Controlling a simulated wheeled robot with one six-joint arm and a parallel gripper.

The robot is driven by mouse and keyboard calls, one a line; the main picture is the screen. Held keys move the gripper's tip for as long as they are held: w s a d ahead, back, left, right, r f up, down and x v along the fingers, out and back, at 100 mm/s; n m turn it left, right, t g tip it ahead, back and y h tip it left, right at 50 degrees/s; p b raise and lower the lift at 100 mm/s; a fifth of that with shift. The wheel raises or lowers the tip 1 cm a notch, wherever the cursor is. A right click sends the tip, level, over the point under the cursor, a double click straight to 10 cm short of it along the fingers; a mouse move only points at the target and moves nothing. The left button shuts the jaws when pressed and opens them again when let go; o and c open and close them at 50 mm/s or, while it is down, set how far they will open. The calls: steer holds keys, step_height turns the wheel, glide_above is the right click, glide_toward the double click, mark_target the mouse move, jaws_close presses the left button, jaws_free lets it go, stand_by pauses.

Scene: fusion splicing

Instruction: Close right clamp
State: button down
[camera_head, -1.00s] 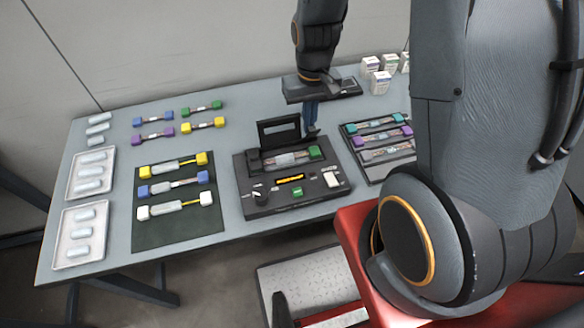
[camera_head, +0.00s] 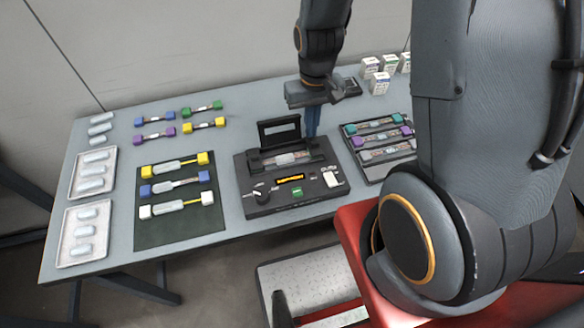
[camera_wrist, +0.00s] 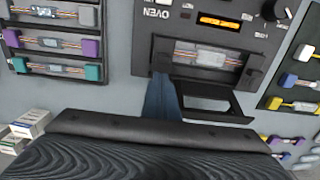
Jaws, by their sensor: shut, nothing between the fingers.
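The fusion splicer (camera_head: 262,205) stands on the table, its dark lid (camera_head: 280,131) up; the lid also shows in the wrist view (camera_wrist: 215,102). A fibre with a pale sleeve (camera_head: 290,158) lies across its middle. The right clamp (camera_head: 318,148) is a dark block lying down over the fibre's right end; in the wrist view it is on the left (camera_wrist: 163,55). The left clamp (camera_head: 255,165) is also down. My gripper (camera_head: 312,132) is shut and empty, its blue fingers just behind the right clamp; they also show in the wrist view (camera_wrist: 160,85). I cannot tell whether they touch it.
Left of the splicer, a dark mat (camera_head: 180,232) holds yellow, blue and white-ended fibres. White trays (camera_head: 63,252) of pale pieces stand farther left. A dark rack (camera_head: 366,172) with teal and purple-ended fibres is at the right. Small boxes (camera_head: 380,82) stand behind it.

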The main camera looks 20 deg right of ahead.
step_height(320, 180, up, 7)
steer(key=w+p, duration=0.1)
steer(key=p, duration=0.4)
steer(key=shift+f, duration=0.2)
stand_by(0.4)
steer(key=s+r+t+b, duration=0.1)
steer(key=s+r+b, duration=0.4)
steer(key=b, duration=0.2)
steer(key=shift+s, duration=0.35)
steer(key=shift+d, duration=0.1)
stand_by(0.8)
